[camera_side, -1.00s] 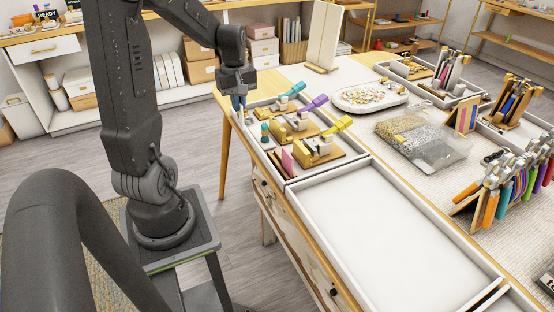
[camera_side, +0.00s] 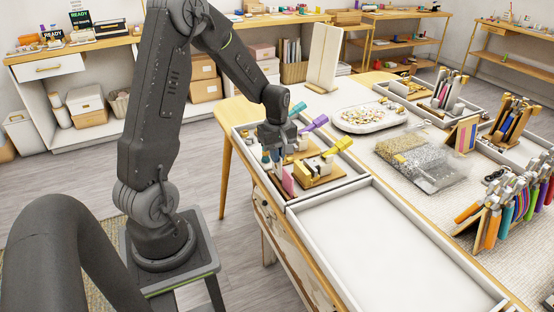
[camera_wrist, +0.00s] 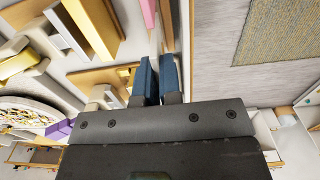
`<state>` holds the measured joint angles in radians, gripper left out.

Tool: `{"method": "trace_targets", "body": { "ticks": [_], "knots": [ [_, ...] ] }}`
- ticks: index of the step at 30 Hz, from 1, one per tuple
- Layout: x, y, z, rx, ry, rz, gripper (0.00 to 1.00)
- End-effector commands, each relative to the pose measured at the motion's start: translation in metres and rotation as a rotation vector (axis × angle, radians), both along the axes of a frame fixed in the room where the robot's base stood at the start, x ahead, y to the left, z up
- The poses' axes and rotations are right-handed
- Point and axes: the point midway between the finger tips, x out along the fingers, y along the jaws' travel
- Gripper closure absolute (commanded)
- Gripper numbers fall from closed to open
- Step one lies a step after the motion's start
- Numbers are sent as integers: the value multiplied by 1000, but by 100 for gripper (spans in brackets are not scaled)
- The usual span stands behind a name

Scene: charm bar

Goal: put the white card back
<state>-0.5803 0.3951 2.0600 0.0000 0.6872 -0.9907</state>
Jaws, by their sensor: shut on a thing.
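My gripper (camera_side: 278,158) hangs over the near left part of the white-walled tray, close to the small upright pink card (camera_side: 289,184). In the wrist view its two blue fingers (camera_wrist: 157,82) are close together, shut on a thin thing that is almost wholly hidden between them. The pink card also shows in the wrist view (camera_wrist: 148,12), beside a tan strip (camera_wrist: 168,22) just beyond the fingertips.
A yellow-handled tool (camera_side: 338,147) on a wooden base stands right of my gripper, with a purple-handled one (camera_side: 314,123) behind. An empty white tray (camera_side: 375,245) lies in front. A bead dish (camera_side: 370,116) and a bag of glitter (camera_side: 425,155) lie to the right.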

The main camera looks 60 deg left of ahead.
Motion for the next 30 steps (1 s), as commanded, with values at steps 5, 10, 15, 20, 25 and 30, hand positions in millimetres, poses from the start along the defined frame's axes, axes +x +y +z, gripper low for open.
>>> {"method": "trace_targets", "body": {
  "ticks": [5, 10, 15, 20, 25, 30],
  "knots": [
    [0, 0, -18, -1, 1, 0, 100],
    [0, 0, -19, 1, -1, 0, 100],
    [0, 0, -21, 0, 0, 0, 100],
    [0, 0, -21, 1, -1, 0, 84],
    [0, 0, -21, 1, -1, 0, 69],
    [0, 0, -21, 1, -1, -1, 69]
  ]
}}
